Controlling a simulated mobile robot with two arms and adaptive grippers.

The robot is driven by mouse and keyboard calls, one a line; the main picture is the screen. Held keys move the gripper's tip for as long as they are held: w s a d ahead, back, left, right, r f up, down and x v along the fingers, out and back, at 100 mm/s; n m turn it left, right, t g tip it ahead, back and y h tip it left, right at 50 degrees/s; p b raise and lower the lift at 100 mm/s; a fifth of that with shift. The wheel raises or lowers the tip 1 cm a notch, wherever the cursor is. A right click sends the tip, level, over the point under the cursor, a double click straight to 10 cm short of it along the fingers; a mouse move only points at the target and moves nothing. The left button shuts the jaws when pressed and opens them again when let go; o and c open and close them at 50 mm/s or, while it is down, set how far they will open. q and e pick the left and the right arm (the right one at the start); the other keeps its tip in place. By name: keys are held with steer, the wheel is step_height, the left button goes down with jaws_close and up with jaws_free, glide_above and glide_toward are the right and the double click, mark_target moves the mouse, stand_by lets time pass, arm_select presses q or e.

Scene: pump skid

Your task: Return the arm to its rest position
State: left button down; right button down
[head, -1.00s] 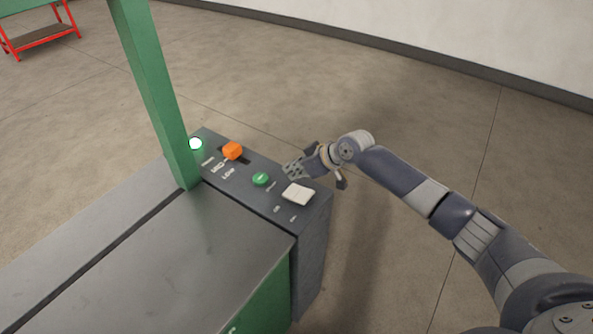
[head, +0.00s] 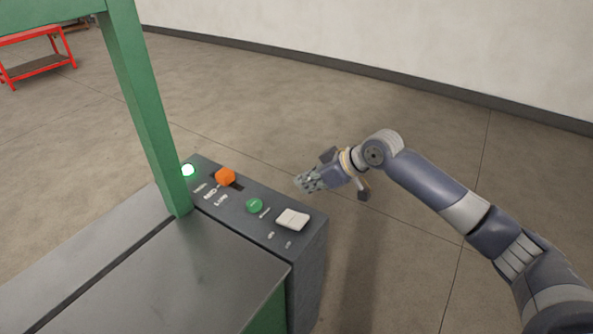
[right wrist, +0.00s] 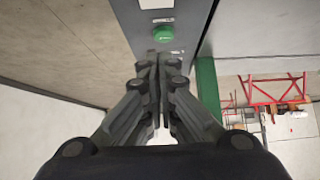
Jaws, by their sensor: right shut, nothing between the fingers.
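My right arm comes in from the right in the head view. Its right gripper (head: 308,183) hangs in the air beside and above the far edge of the dark control panel (head: 306,243), apart from it. The fingers are shut and hold nothing; they also show closed together in the right wrist view (right wrist: 160,65). The panel carries a green button (head: 254,205), a white rocker switch (head: 292,219), an orange selector knob (head: 225,176) and a lit lamp (head: 188,170). In the right wrist view the green button (right wrist: 163,34) shows just beyond the fingertips. My left gripper is out of view.
A green post (head: 145,110) rises from the grey skid top (head: 180,275) left of the panel. A red-framed bench (head: 38,55) stands far back left. The floor right of the panel is clear up to the pale wall (head: 400,40).

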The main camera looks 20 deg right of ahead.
steer(key=s+a+f+g, duration=0.1)
steer(key=s+a+f, duration=0.4)
steer(key=s+f, duration=0.25)
steer(key=s+a+f+g, duration=0.1)
steer(key=s+a+f, duration=0.45)
steer(key=s, duration=0.35)
steer(key=s+d+f+m+g+h, duration=0.1)
steer(key=s+d+f+m+h, duration=0.2)
steer(key=s, duration=0.7)
steer(key=s+d+m+g+h, duration=0.1)
steer(key=s+d+m+h, duration=0.3)
steer(key=s, duration=0.6)
step_height(320, 180, down, 25)
steer(key=n+y, duration=0.2)
steer(key=s+d+f+g, duration=0.1)
steer(key=s+d+f, duration=0.1)
steer(key=s+f, duration=0.7)
steer(key=s+d+f+g, duration=0.1)
steer(key=s+d+f, duration=0.1)
steer(key=s+f, duration=0.7)
steer(key=shift+s+h, duration=0.15)
steer(key=shift+h, duration=0.15)
